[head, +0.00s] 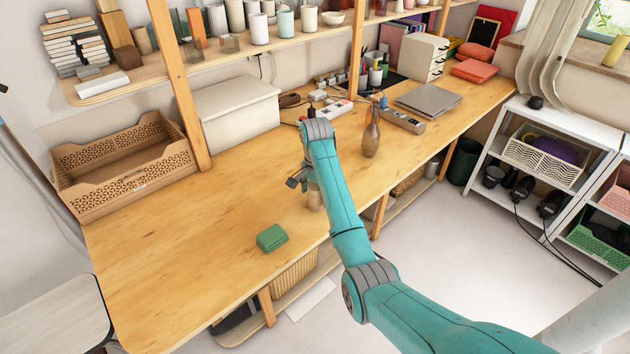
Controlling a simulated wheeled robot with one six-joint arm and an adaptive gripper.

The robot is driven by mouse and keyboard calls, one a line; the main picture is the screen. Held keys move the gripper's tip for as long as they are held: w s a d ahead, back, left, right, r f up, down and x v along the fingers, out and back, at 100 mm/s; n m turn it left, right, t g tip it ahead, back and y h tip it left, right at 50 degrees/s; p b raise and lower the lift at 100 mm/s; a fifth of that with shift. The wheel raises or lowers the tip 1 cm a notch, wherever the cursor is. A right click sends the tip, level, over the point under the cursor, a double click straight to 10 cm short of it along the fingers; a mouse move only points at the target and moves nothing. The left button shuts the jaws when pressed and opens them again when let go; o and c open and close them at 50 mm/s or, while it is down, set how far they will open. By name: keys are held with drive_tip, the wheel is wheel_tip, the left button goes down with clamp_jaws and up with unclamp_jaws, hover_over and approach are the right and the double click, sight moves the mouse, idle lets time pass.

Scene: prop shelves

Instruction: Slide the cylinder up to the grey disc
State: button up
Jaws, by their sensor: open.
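My gripper (302,182) is open above the wooden table, at the end of my teal arm, and is seen small and partly behind the arm. A pale tan upright piece (315,201), which looks like the cylinder, stands on the table just below and right of the gripper. My arm covers part of it, and I cannot tell if the gripper touches it. I cannot make out the grey disc; it may be hidden behind my arm.
A green box (271,238) lies near the table's front edge. A brown bottle (371,139) stands right of my arm.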

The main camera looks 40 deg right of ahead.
drive_tip(key=shift+f, duration=0.8)
drive_tip(key=c, duration=1.5)
drive_tip(key=shift+s, duration=0.1)
